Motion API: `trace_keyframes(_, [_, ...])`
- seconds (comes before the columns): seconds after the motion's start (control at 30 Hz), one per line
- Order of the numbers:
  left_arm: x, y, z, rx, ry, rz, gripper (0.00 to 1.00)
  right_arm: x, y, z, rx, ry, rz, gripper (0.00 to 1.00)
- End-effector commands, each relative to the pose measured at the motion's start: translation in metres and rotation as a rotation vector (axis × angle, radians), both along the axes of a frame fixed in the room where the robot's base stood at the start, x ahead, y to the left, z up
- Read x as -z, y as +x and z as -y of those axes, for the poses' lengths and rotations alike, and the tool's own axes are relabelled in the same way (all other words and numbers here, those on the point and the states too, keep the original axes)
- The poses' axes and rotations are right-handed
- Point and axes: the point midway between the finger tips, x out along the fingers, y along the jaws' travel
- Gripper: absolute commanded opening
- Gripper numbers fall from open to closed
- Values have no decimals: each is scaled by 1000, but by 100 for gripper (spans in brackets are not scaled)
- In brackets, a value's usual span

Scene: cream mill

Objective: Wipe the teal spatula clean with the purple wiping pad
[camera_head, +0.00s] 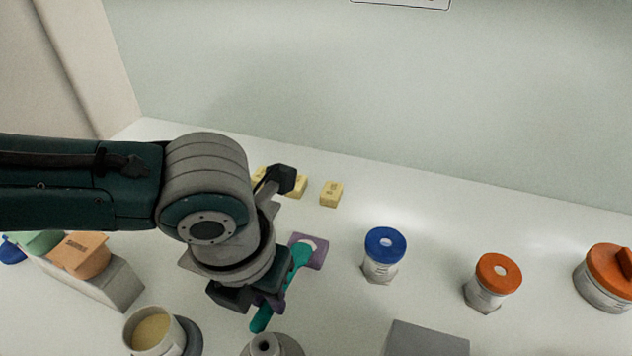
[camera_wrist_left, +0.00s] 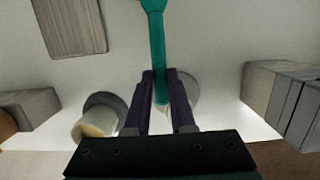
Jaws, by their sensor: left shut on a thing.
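The teal spatula (camera_head: 292,275) is held at a slant in my left gripper (camera_head: 270,299). In the left wrist view the spatula (camera_wrist_left: 157,45) runs up from between the two dark fingers of my left gripper (camera_wrist_left: 160,88), which is shut on its handle. In the head view its upper end lies over the purple wiping pad (camera_head: 319,252) in the picture. I cannot tell whether they touch. A pale patch shows at that end. The pad is not seen in the left wrist view. My right gripper is not in view.
A cup of yellowish cream (camera_head: 152,332) stands at lower left, near a grey block (camera_head: 118,285) with coloured tubs. A blue-lidded jar (camera_head: 384,250) and orange-lidded jars (camera_head: 492,280) stand right. Yellow blocks (camera_head: 331,193) lie behind. A grey box (camera_head: 425,340) is at the front.

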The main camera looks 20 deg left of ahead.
Motion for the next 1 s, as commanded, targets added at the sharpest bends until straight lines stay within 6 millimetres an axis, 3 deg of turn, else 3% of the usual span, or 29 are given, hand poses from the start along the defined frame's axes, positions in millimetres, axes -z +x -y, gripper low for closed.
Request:
trace_keyframes(0.57, [0,12,1,0,-2,-1,0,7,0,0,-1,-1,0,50])
trace_keyframes(1.0, [-32,12,1,0,-2,0,0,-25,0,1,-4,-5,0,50])
